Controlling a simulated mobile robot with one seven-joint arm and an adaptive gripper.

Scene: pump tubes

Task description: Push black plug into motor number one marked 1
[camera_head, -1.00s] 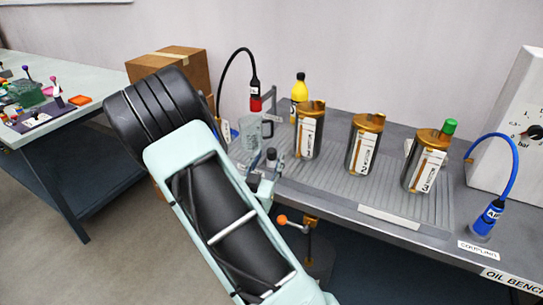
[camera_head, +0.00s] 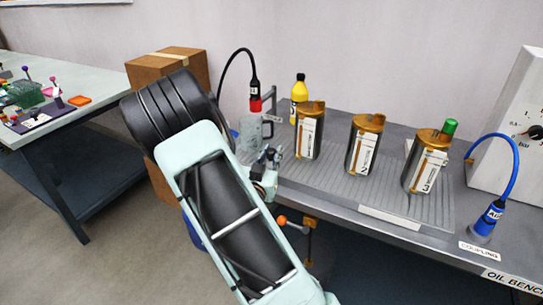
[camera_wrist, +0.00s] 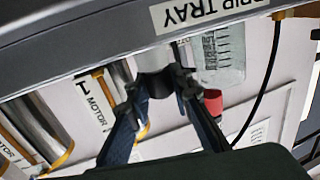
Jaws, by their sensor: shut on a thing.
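Motor number one (camera_head: 309,132) stands upright on the ribbed bench top, a metal cylinder with brass-coloured caps and a white label marked 1. In the wrist view its label (camera_wrist: 101,98) shows to the left of my fingers. My gripper (camera_head: 270,160) is in front of the clear jug, left of motor one and apart from it. In the wrist view the fingers (camera_wrist: 157,92) are closed around a dark grey to black cylindrical piece (camera_wrist: 155,84), apparently the black plug. Its lower end is partly hidden between the fingers. In the head view the plug cannot be made out clearly.
A clear jug (camera_head: 250,133), red-tipped black hose (camera_head: 255,103) and yellow bottle (camera_head: 299,92) are behind my gripper. A blue hose (camera_head: 513,165) is at far right.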

